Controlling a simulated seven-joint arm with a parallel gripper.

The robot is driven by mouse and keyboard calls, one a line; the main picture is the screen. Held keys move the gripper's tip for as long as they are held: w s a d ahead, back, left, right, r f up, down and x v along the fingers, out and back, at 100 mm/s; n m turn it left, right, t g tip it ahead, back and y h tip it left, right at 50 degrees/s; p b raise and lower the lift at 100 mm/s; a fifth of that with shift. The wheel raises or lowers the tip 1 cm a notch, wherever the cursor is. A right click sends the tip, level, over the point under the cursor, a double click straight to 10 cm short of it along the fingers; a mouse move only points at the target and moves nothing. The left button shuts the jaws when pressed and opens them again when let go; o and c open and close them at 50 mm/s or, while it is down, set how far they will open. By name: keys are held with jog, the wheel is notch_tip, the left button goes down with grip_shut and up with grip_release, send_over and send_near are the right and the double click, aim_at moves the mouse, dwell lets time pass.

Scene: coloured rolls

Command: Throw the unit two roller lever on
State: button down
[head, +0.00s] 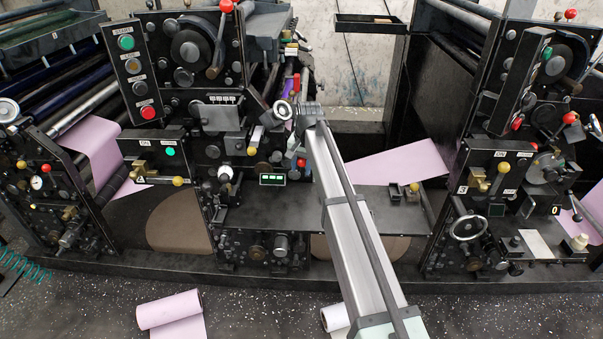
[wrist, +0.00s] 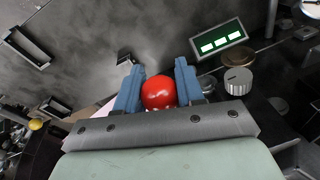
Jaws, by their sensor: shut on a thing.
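A red ball knob (wrist: 158,93) sits between the two blue fingers of my gripper (wrist: 157,85) in the wrist view. The fingers are shut on it. In the head view my gripper (head: 298,152) is at the front of the middle machine unit, and a bit of red (head: 301,163) shows by it. The lever's shaft is hidden behind the fingers and the gripper body, so its exact angle cannot be told. A small display with three lit green-white blocks (head: 272,179) is close by; it also shows in the wrist view (wrist: 220,40).
A ribbed metal knob (wrist: 238,81) is right of the fingers. Yellow-knobbed levers (head: 178,181) and a handwheel (head: 468,228) stick out from the panels. A dark shelf (head: 330,208) spans below. Pink rolls (head: 172,313) lie on the speckled floor.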

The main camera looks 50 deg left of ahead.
jog(key=w+a+r, duration=0.2)
jog(key=shift+a+r, duration=0.1)
jog(key=shift+r, duration=0.25)
jog(key=shift+w+a+r, duration=0.55)
jog(key=shift+w+a, duration=0.15)
jog(key=shift+a, duration=0.1)
dwell(0.6)
jog(key=c, duration=0.7)
grip_release()
jog(key=d+r, duration=0.1)
jog(key=r, duration=0.8)
jog(key=d+r, duration=0.1)
jog(key=r, duration=0.3)
jog(key=shift+s+d+r, duration=0.2)
jog(key=shift+d+r, duration=0.05)
jog(key=shift+d, duration=0.05)
